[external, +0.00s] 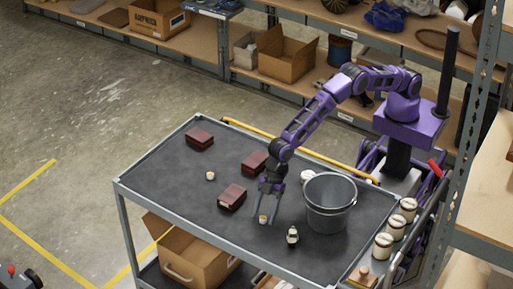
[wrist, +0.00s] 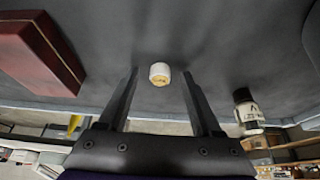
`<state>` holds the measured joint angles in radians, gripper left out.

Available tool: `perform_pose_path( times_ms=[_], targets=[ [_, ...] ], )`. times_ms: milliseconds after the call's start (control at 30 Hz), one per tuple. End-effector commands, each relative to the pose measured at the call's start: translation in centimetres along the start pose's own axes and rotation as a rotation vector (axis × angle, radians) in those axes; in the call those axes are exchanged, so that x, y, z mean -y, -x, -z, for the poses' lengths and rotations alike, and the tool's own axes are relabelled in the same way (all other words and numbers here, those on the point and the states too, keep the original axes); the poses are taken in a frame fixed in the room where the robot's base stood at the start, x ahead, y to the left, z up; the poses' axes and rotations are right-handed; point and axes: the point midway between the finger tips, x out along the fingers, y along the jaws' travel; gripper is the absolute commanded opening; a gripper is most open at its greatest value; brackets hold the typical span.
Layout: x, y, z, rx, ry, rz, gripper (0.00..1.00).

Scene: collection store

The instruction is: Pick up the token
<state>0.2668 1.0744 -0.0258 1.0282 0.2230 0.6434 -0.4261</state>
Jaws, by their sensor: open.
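A small cream cylinder with a tan end (external: 263,219), which may be the token, sits on the dark top of the cart (external: 165,185) near its front edge. It also shows in the wrist view as a short pale cylinder (wrist: 160,70), lined up between the finger ends. My gripper (external: 266,207) points down just above and behind it, fingers apart and empty. In the wrist view my gripper (wrist: 160,76) has one finger on each side of the cylinder's line. I cannot tell whether the fingertips reach its height. A similar small pale piece (external: 210,176) lies farther left.
A grey bucket (external: 331,205) stands close right of my gripper. A small dark-and-white bottle (external: 292,236) stands right of the cylinder; it also shows in the wrist view (wrist: 247,108). Dark red boxes (external: 232,197) lie to the left. The cart's front-left top is clear.

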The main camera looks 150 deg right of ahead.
Motion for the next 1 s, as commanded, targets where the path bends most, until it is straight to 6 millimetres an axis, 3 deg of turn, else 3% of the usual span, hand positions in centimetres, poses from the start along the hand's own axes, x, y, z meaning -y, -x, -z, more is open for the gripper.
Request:
perform_pose_path(
  times_ms=[67, 400, 767, 1000],
  targets=[
    [0.0, 0.0, 0.0, 0.000, 0.000, 0.000, 0.61],
    [0.0, 0.0, 0.0, 0.000, 0.000, 0.000, 0.00],
    [0.0, 0.2, 0.1, -0.001, 0.000, 0.000, 0.00],
    [0.0, 3.6, 1.7, -0.005, 0.000, -0.001, 0.00]
  ],
)
